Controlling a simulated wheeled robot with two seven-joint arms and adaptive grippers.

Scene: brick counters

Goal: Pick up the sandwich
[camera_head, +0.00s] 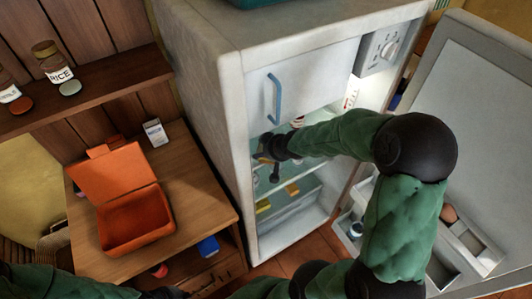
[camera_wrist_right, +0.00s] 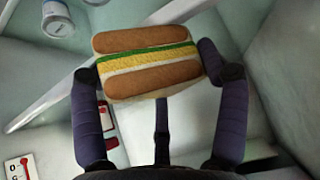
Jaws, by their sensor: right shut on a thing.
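The sandwich (camera_wrist_right: 148,62) has brown bread with yellow and green filling. In the right wrist view it sits between the two fingers of my right gripper (camera_wrist_right: 155,75), which is shut on its sides. In the head view my right gripper (camera_head: 268,150) is inside the open fridge (camera_head: 205,60), at an upper shelf. The sandwich is hard to make out there. My left arm shows along the bottom left edge of the head view, but its gripper cannot be made out.
The fridge door (camera_head: 470,110) stands open at the right. An open orange lunchbox (camera_head: 137,218) is on the wooden table (camera_head: 195,165) at the left, with a small white carton (camera_head: 156,132) behind it. Yellow items (camera_head: 263,206) lie lower in the fridge. Jars stand on a wall shelf.

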